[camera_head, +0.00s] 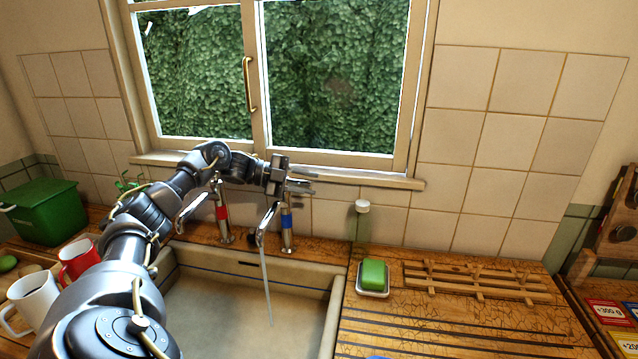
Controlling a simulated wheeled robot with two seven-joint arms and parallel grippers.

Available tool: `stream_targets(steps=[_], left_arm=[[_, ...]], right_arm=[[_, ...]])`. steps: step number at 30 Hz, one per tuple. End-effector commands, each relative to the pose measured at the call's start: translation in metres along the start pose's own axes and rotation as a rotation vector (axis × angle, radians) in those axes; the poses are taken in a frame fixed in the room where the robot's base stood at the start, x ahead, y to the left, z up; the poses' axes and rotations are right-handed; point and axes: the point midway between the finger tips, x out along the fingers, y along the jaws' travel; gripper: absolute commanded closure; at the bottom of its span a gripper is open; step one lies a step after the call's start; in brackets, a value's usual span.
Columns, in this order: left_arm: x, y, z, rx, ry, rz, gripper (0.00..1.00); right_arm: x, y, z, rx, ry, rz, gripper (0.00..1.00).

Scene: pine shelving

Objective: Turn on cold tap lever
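The cold tap (287,222) with a blue band stands upright behind the sink, right of the tap with a red band (222,213). A thin stream of water (266,285) falls from the blue-banded tap's spout into the sink (240,315). My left gripper (303,182) is just above the top of the cold tap, pointing right. Its two fingers look apart, with nothing seen between them. The gripper overlaps the tap's top, so the lever is hard to make out, and I cannot tell whether they touch. My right gripper is out of view.
A window (330,75) with a sill is close behind the gripper. Right of the sink are a bottle (361,222), green soap (374,274) on a dish and a wooden rack (478,282). Left are a red mug (78,260), a white mug (35,298) and a green bin (45,212).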

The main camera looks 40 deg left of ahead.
Motion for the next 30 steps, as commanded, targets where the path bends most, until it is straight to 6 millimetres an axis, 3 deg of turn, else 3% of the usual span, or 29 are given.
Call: stream_targets(steps=[4,8,12,19,30], left_arm=[[-0.004,0.002,0.001,0.000,-0.001,0.001,0.68],[-0.022,0.003,0.003,0.001,-0.004,0.000,0.68],[-0.053,0.003,0.002,0.001,-0.005,-0.001,0.68],[-0.101,-0.002,-0.001,0.000,-0.004,-0.003,0.68],[-0.121,0.000,-0.002,0.001,0.000,-0.001,0.68]], right_arm=[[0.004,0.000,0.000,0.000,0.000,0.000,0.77],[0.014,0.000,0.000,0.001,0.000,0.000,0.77],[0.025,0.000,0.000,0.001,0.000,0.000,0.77],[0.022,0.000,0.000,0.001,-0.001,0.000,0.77],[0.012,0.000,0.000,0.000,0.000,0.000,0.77]])
